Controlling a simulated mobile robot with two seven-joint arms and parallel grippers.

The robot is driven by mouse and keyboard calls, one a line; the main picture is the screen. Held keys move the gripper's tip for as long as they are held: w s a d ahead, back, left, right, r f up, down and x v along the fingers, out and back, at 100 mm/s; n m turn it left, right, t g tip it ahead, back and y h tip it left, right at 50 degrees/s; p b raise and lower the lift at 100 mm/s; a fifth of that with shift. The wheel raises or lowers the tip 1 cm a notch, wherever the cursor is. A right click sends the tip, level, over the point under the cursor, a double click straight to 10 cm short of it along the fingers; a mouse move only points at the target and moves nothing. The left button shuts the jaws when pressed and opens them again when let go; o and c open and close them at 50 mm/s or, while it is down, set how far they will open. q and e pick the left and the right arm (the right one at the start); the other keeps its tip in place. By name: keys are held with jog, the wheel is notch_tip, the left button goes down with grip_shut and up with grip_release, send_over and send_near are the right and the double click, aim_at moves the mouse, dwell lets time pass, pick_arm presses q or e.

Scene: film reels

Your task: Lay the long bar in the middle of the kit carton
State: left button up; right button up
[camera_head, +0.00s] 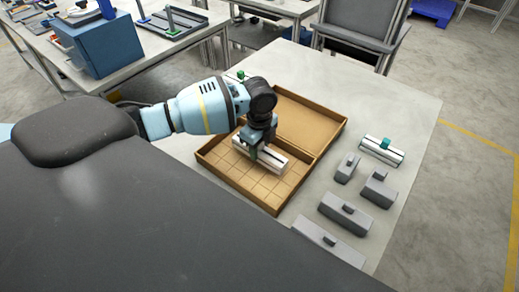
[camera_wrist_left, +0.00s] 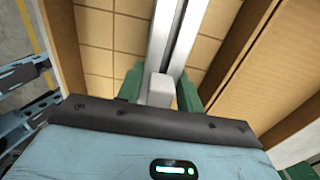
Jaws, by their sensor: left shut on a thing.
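The kit carton (camera_head: 318,163) is a shallow brown open box on the pale table. Its near part has a floor marked in squares; its far part is plain. My left gripper (camera_head: 256,153) is over the near part, shut on the grey knob of the long bar (camera_head: 274,161), a silver-white bar with dark grooves. In the left wrist view the green fingers of the left gripper (camera_wrist_left: 159,92) close on both sides of the knob. The bar (camera_wrist_left: 165,30) runs away over the squared floor (camera_wrist_left: 110,30). Whether it touches the floor I cannot tell. My right gripper is not in view.
Right of the carton lie a silver bar with a teal knob (camera_head: 381,151) and several grey blocks with knobs, such as one near the front edge (camera_head: 328,243). A green-topped thing (camera_head: 241,75) sits behind my arm. A grey chair (camera_head: 360,35) stands behind the table.

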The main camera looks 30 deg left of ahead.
pick_arm(q)
jog(key=shift+f, duration=0.65)
jog(key=shift+f, duration=0.2)
jog(key=o, duration=1.1)
jog(key=shift+o, duration=0.2)
jog(key=shift+r, duration=0.1)
notch_tip(320, 180, up, 12)
jog(key=shift+r+p, duration=0.1)
jog(key=shift+p, duration=0.3)
